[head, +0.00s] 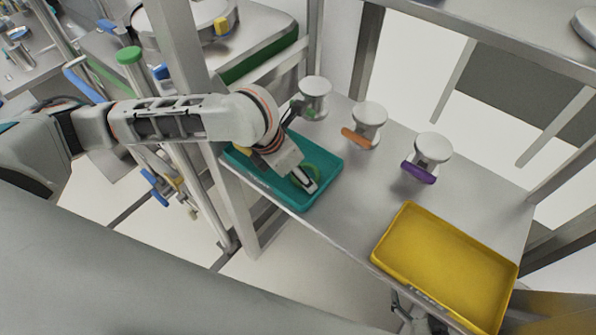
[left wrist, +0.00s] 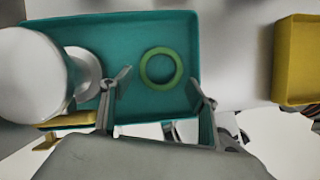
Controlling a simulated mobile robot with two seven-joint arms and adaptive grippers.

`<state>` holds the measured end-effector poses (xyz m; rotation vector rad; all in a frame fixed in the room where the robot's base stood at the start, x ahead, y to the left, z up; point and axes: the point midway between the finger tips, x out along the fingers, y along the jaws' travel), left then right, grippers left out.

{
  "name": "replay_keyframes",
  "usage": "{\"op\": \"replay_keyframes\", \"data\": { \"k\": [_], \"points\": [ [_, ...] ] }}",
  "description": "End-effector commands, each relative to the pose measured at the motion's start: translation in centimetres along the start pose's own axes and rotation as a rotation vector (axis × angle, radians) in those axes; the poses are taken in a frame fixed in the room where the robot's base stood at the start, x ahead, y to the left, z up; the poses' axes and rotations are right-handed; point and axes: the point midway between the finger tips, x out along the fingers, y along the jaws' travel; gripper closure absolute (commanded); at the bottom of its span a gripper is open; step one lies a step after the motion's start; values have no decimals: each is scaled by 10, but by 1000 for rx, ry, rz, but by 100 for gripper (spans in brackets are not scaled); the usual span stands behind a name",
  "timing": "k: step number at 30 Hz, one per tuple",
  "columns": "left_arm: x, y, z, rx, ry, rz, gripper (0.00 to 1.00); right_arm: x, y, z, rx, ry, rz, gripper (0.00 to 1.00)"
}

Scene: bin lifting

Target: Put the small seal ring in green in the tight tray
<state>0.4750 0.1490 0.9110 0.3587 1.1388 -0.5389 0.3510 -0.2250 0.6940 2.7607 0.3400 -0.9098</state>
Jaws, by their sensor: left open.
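The small green seal ring (left wrist: 146,68) lies flat on the floor of the teal tray (left wrist: 130,28) in the left wrist view. In the head view part of the green ring (head: 317,170) shows inside the teal tray (head: 331,165), partly hidden by my gripper. My left gripper (head: 309,186) points down over the tray. In the left wrist view its two fingers (left wrist: 161,80) are spread apart, one on each side of the ring, with nothing between them that I can see held. My right gripper is not seen.
Three white round stands are behind the trays: one with a green piece (head: 314,88), one with an orange piece (head: 368,115), one with a purple piece (head: 433,147). An empty yellow tray (head: 440,262) lies at the right front. Bare metal shelf separates the trays. Metal posts stand left.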

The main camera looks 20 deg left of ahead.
Motion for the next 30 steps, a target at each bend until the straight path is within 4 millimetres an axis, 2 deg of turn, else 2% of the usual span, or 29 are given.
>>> {"op": "replay_keyframes", "data": {
  "k": [9, 15, 21, 30],
  "points": [
    [-62, 1, 1, 2, -5, 3, 40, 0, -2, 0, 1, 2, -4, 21],
    [-96, 1, 1, 0, -4, 3, 40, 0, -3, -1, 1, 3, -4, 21],
    [-111, 0, 0, -1, -1, 1, 40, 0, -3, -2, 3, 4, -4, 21],
    [-113, 0, 0, -1, 0, 0, 40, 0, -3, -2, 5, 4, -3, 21]
  ]
}}
